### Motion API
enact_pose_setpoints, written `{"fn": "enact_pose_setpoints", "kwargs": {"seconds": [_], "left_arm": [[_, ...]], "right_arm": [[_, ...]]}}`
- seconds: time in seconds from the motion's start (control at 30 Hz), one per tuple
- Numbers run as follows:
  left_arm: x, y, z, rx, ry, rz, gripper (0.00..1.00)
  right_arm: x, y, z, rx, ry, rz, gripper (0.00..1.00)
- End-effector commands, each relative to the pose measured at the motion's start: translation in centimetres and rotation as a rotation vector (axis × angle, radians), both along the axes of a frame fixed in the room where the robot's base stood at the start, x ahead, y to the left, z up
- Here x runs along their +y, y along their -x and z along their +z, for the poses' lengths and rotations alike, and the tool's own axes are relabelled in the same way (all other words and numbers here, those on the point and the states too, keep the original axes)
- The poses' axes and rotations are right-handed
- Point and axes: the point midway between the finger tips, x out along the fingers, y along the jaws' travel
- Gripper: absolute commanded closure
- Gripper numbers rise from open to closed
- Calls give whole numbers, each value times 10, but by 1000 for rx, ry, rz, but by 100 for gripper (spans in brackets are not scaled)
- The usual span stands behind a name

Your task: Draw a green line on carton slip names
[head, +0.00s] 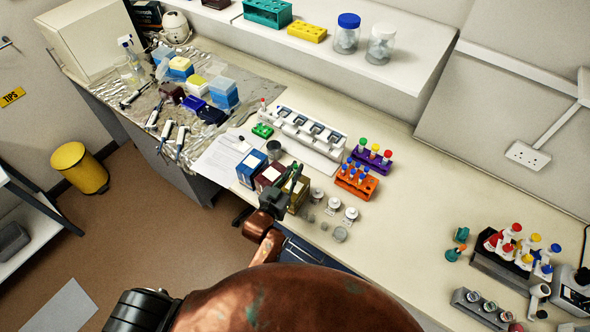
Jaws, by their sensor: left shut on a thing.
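Three small cartons stand in a row near the bench's front edge: a blue carton (251,168), a dark red carton (268,176) and a yellow carton (299,196). Pale slips show on them, but any names are too small to read. My left gripper (291,180) is over the dark red and yellow cartons and partly hides them. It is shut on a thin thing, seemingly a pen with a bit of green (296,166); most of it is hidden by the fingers. I cannot tell if its tip touches a carton. My right gripper is not in view.
A grey cup (274,150) and white paper (222,160) are behind the cartons. A white rack (308,135), an orange tube rack (356,182) and a purple tube rack (371,159) stand nearby. Small jars (333,204) lie right of the gripper. The bench's middle right is clear.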

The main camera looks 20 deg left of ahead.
Motion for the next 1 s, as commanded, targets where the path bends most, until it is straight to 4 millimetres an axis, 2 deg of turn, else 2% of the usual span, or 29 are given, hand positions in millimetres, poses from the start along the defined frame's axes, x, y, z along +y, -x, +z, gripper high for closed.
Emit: {"fn": "enact_pose_setpoints", "kwargs": {"seconds": [1.0], "left_arm": [[-3,2,-3,7,-1,0,100]], "right_arm": [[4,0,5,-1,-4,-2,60]]}}
